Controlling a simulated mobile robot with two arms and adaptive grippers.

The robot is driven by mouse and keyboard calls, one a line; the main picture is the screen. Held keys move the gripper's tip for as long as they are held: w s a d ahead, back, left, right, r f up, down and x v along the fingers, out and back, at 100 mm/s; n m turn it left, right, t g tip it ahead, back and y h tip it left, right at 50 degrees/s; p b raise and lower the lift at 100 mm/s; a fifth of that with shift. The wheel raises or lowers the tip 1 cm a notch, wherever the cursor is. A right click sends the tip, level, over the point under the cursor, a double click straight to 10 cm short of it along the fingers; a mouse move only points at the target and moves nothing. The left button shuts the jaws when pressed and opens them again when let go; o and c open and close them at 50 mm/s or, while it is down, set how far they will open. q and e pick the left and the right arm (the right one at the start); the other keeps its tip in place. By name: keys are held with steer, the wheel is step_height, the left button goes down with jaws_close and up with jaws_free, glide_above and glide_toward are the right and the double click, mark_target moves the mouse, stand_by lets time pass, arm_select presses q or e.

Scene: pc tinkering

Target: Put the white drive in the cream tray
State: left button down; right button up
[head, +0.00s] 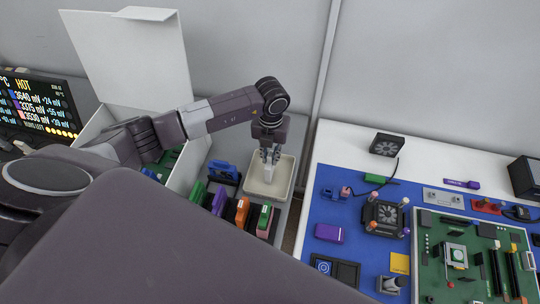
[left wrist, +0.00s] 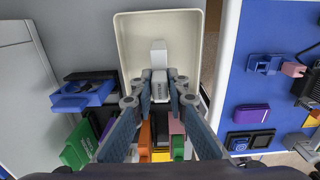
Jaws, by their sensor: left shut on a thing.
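The white drive (head: 268,171) is held in my left gripper (head: 270,155), whose fingers are shut on its upper part. The drive is over the cream tray (head: 284,184), within its rim as seen from the head. In the left wrist view the drive (left wrist: 158,56) points away from the fingertips (left wrist: 160,80) against the pale floor of the cream tray (left wrist: 124,40). I cannot tell whether the drive's lower end touches the tray floor. My right gripper is not in view.
Green, purple, orange and pink drives (head: 241,212) stand in a row in front of the tray. A blue part (head: 223,172) lies to its left, near an open white box (head: 103,119). The blue mat (head: 330,260) with a fan and a green circuit board (head: 440,278) lies right.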

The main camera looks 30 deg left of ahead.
arm_select(q)
steer(key=shift+f, duration=0.5)
steer(key=shift+f, duration=0.1)
steer(key=c, duration=2.3)
jaws_free()
steer(key=shift+f, duration=0.1)
steer(key=shift+c, duration=0.2)
steer(key=o, duration=0.4)
steer(key=shift+o, duration=0.2)
